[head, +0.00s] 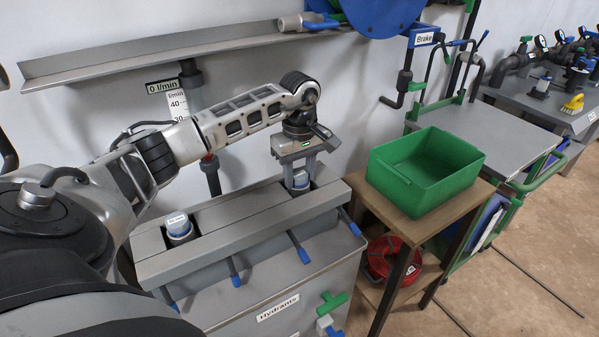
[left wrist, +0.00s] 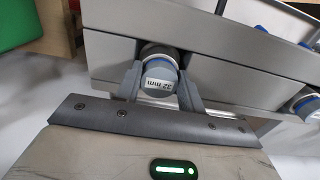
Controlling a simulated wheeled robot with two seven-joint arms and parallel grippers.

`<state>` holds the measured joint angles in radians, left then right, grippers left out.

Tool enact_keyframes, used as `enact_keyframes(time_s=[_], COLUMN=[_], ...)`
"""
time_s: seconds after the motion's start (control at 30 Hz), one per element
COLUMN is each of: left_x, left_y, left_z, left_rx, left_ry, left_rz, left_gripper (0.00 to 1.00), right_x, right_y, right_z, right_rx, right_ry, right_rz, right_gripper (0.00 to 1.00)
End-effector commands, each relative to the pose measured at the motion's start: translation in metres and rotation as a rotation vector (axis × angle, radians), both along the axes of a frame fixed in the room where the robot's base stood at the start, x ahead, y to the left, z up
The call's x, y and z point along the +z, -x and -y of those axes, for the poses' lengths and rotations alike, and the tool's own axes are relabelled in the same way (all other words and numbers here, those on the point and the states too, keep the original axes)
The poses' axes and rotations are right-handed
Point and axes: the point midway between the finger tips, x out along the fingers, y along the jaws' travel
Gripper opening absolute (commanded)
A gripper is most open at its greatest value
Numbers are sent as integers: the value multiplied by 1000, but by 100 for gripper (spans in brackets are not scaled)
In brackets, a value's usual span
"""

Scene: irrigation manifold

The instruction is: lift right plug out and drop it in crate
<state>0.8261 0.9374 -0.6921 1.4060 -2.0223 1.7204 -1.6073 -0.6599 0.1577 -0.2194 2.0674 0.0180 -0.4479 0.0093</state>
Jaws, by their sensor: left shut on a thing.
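The right plug (head: 300,180) is a pale cylinder with a blue band, standing in the right opening of the grey hydrant box (head: 250,226). In the left wrist view the plug (left wrist: 160,78) shows a "32 mm" label. My left gripper (head: 299,172) comes down over it from above, with one finger on each side, shut on it. The same gripper (left wrist: 160,85) shows in the left wrist view. The plug's lower part is hidden in the opening. The green crate (head: 425,190) stands to the right on a wooden stand and looks empty. My right gripper is not in view.
A second plug (head: 178,225) sits in the left opening of the box. Blue-tipped levers (head: 299,248) stick out along the box front. A red hose reel (head: 392,258) lies under the wooden stand (head: 380,205). A metal shelf (head: 150,62) runs along the wall behind my arm.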

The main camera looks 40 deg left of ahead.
Motion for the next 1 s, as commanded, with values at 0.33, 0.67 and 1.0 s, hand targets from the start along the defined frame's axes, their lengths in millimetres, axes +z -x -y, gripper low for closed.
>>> enact_keyframes(time_s=[0.33, 0.67, 1.0], left_x=[4, 15, 25], left_y=[0, 0, 0], left_z=[0, 0, 0], left_rx=[0, 1, 1], left_ry=[-1, -1, -1], left_rz=[1, 0, 1], left_gripper=[11, 11, 11], right_x=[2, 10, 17], right_y=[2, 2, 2], right_z=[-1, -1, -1], right_rx=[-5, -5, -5], right_ry=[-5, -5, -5], right_rz=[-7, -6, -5], right_gripper=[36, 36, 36])
